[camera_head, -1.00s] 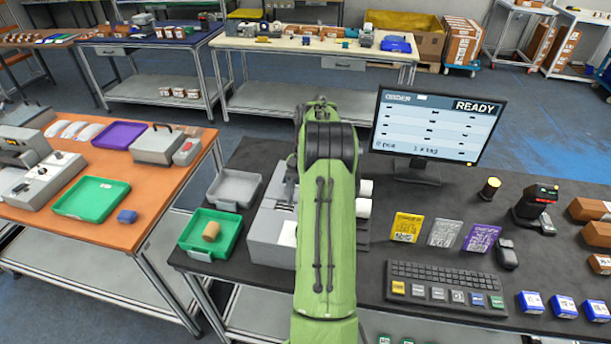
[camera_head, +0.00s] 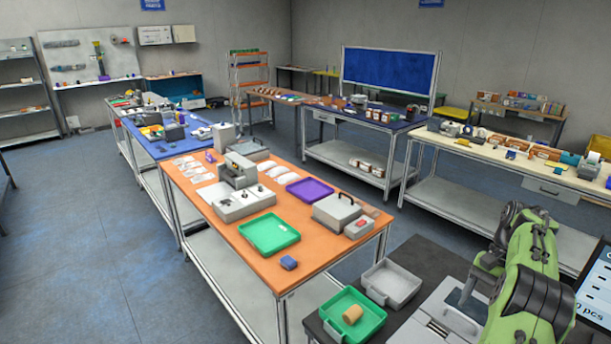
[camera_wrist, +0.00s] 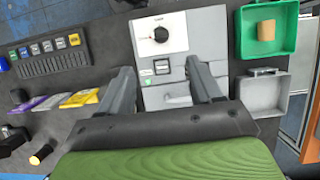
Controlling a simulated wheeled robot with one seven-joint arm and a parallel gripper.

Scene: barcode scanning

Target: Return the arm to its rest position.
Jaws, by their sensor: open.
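My green arm (camera_head: 530,285) stands at the lower right of the head view, folded upright over the dark desk. In the wrist view my gripper (camera_wrist: 158,78) points down with its two dark fingers spread wide apart. Nothing is held between the fingers. Below them is a grey machine (camera_wrist: 207,45) with a white panel and a black knob; the gap to it is hard to judge. My gripper's fingers are not clearly visible in the head view.
A green tray (camera_head: 372,323) with a tan cylinder (camera_head: 352,314) and a grey tray (camera_head: 391,282) sit beside the arm. The wrist view shows a keyboard (camera_wrist: 52,64) and cards (camera_wrist: 78,99). An orange bench (camera_head: 335,262) stands left, with open floor (camera_head: 90,230) beyond.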

